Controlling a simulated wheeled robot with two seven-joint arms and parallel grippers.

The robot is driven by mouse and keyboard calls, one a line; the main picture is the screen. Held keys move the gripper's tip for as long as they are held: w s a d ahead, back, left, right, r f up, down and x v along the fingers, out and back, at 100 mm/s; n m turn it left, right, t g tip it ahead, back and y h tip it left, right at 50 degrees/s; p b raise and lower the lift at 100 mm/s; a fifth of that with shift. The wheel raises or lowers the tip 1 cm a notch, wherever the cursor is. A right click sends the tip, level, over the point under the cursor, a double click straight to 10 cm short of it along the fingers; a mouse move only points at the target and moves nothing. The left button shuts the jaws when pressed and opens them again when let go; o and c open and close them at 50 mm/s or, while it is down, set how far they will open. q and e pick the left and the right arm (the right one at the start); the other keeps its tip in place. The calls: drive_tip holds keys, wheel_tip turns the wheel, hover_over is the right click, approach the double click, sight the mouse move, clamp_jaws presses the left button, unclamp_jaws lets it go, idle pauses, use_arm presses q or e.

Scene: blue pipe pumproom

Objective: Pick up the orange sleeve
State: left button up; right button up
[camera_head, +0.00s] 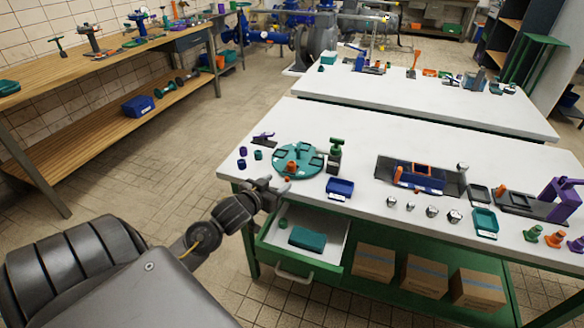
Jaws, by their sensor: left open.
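My left gripper (279,186) is at the near left edge of the front white table. It is open, with its fingers beside the near side of the round teal plate (283,154). A small orange cylinder-like piece (291,167), which looks like the orange sleeve, is at the plate's near edge, just beyond the fingertips. A smaller orange bit shows right at the fingertips; I cannot tell whether it is a separate piece. The gripper appears empty. My right gripper is not in view.
Small purple (242,165) and teal (258,155) cylinders stand left of the plate. A green-topped tool (336,152) and a blue bin (340,187) stand to its right. Below the tabletop, an open drawer (270,238) holds a teal box (307,239). Several metal nuts lie farther right.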

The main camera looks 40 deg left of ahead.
sight(291, 163)
use_arm(q)
drive_tip(key=shift+t, duration=0.3)
drive_tip(key=w, duration=0.2)
drive_tip(key=w+a, duration=0.1)
drive_tip(key=w, duration=0.3)
drive_tip(key=shift+w+a+r, duration=0.2)
drive_tip(key=shift+a+r, duration=0.2)
drive_tip(key=shift+w+a+r, duration=0.1)
drive_tip(key=shift+w, duration=0.3)
drive_tip(key=x, duration=0.4)
drive_tip(key=shift+w+p, duration=0.3)
drive_tip(key=c, duration=1.1)
drive_tip(key=shift+r, duration=0.1)
